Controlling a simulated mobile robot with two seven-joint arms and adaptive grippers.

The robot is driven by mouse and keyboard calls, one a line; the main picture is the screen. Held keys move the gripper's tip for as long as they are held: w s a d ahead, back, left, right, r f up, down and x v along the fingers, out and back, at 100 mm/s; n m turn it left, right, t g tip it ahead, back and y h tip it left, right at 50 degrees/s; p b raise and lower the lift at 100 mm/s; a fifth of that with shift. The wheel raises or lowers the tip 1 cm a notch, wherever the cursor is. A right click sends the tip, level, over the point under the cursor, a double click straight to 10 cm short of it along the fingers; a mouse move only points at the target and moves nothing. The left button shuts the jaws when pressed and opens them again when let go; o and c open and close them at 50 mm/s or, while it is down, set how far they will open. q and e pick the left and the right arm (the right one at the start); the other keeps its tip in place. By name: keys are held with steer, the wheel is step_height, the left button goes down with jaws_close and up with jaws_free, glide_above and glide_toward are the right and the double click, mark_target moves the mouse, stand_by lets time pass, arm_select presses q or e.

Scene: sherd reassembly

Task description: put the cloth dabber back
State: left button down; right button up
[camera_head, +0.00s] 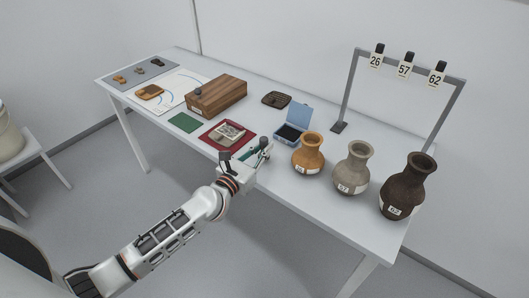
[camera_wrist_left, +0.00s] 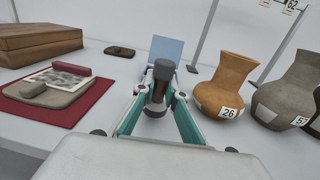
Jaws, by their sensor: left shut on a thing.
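My left gripper (camera_head: 262,151) is shut on the cloth dabber (camera_wrist_left: 161,72), which has a dark rounded top and a brown part below it. In the left wrist view the dabber stands between the fingers (camera_wrist_left: 157,112), and its lower end is partly hidden by them. The gripper is at the front half of the table, just in front of an open blue box (camera_head: 299,114) with a dark pad inside. The box's raised lid also shows behind the dabber in the left wrist view (camera_wrist_left: 167,46). My right gripper is not in view.
An orange vase (camera_head: 308,158), a grey vase (camera_head: 353,172) and a dark vase (camera_head: 407,189) stand right of the gripper. A red mat (camera_head: 204,137) with a slab lies left. Behind are a wooden box (camera_head: 217,96), a dark flat holder (camera_head: 276,99) and a numbered frame (camera_head: 345,90).

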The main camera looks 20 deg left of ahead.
arm_select(q)
steer(key=shift+f, duration=0.8)
steer(key=shift+r, duration=0.3)
steer(key=shift+f, duration=0.35)
steer(key=c, duration=2.1)
jaws_free()
steer(key=shift+r, duration=0.1)
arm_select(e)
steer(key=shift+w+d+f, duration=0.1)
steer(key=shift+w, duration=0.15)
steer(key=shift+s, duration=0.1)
